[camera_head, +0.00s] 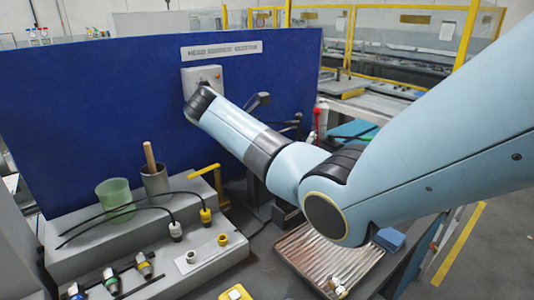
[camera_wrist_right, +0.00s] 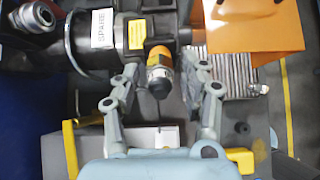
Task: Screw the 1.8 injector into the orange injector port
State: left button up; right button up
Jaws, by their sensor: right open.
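In the right wrist view, my right gripper (camera_wrist_right: 160,70) is open, with one finger on each side of a short upright fitting. The fitting has an orange collar (camera_wrist_right: 159,53), a grey band and a black end (camera_wrist_right: 158,88). Gaps show between it and the fingers. I cannot read a 1.8 mark on it. In the head view, the right gripper's fingers are hidden behind my own arm. My left gripper is not in view.
A blue panel (camera_head: 100,110) stands behind the bench. A green cup (camera_head: 116,195), a grey cup (camera_head: 154,180) and black cables stand on the left block. A ribbed metal tray (camera_head: 300,250) lies at front right.

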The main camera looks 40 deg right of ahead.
jog(key=shift+n, duration=0.3)
jog(key=n, duration=1.1)
jog(key=shift+n, duration=0.4)
grip_shut()
dwell(0.3)
